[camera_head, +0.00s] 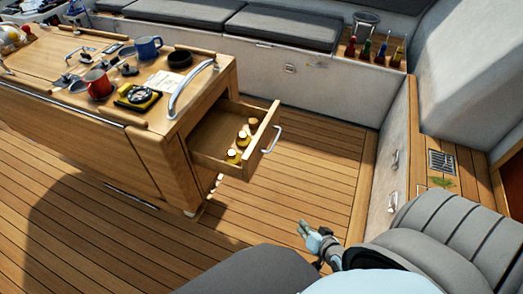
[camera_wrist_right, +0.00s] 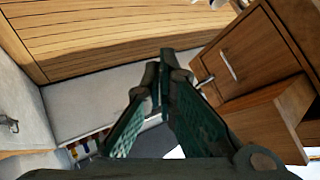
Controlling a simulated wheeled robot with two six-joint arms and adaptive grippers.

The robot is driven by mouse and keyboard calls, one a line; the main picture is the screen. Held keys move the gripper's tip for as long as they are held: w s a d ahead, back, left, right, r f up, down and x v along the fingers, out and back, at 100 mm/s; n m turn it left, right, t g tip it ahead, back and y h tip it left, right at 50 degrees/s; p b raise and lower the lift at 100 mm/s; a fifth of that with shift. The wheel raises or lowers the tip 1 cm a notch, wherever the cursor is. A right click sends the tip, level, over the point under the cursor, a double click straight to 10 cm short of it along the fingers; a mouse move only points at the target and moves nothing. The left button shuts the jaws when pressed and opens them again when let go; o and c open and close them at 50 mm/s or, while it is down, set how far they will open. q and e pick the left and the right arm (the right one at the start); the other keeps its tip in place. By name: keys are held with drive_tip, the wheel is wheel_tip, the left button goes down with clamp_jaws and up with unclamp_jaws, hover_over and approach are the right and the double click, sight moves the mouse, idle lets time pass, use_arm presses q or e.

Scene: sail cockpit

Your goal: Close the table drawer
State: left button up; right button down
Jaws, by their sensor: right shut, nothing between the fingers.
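The wooden table drawer (camera_head: 255,150) is pulled out from the right end of the wooden table (camera_head: 150,150) in the head view. Its front carries a silver bar handle (camera_head: 271,139). Several yellow-topped bottles (camera_head: 234,156) stand inside it. My right gripper (camera_head: 304,228) is below and to the right of the drawer, apart from it, over the deck. Its fingers are together and empty in the right wrist view (camera_wrist_right: 166,58). A wooden panel with a silver handle (camera_wrist_right: 228,65) shows to their right there. My left gripper is in neither view.
Grey cushioned benches (camera_head: 280,27) line the back. A white locker wall (camera_head: 392,160) rises at right. The deck (camera_head: 310,180) between drawer and wall is clear.

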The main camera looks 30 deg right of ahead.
drive_tip(key=w+d+r+m+t+h+b, duration=0.2)
drive_tip(key=w+r+m+t+b, duration=0.7)
drive_tip(key=r+m, duration=0.35)
drive_tip(key=shift+n+g, duration=0.45)
drive_tip(key=shift+g, duration=0.15)
drive_tip(key=w, duration=0.9)
drive_tip(key=w+r, duration=0.1)
drive_tip(key=w, duration=0.3)
drive_tip(key=shift+w+a, duration=0.35)
drive_tip(key=shift+a, duration=0.05)
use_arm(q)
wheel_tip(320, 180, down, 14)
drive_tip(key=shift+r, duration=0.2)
